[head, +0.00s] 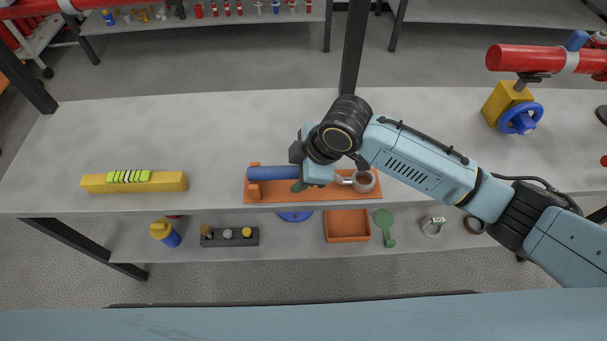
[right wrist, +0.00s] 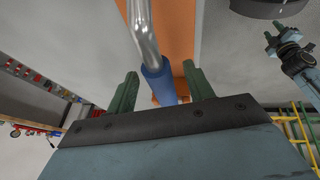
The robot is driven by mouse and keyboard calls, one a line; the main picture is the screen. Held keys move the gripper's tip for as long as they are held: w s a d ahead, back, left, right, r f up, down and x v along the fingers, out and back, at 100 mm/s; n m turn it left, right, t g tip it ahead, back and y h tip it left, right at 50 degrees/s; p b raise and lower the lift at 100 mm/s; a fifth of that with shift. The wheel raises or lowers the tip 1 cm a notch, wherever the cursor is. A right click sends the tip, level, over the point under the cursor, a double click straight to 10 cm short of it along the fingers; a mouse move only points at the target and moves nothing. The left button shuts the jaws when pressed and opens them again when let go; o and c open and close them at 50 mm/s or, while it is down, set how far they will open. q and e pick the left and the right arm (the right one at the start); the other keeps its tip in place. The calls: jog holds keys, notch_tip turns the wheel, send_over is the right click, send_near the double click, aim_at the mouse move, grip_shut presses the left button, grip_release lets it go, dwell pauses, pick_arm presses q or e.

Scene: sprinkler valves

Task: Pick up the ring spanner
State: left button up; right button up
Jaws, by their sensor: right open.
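The ring spanner has a blue handle (head: 270,173) and a metal ring end (head: 363,181). It lies lengthwise on an orange holder (head: 325,194) on the grey bench, with the ring to the right. My right gripper (head: 300,185) is over the middle of the spanner and hides part of it. In the right wrist view its two green fingers (right wrist: 160,88) are apart, with the blue handle (right wrist: 158,84) showing between them and the metal shank beyond. What looks like my left gripper (right wrist: 274,38) shows small at the right of that view; its opening is unclear.
A yellow block with a green-striped piece (head: 128,177) lies at the left. A yellow valve with a blue handwheel (head: 520,118) under a red pipe stands at the right. A lower shelf holds an orange tray (head: 347,226) and small parts. The bench's left middle is clear.

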jog(key=shift+w+a+f, duration=0.1)
jog(key=shift+a+f, duration=0.1)
jog(key=shift+f, duration=0.2)
grip_shut()
jog(key=shift+r, duration=0.1)
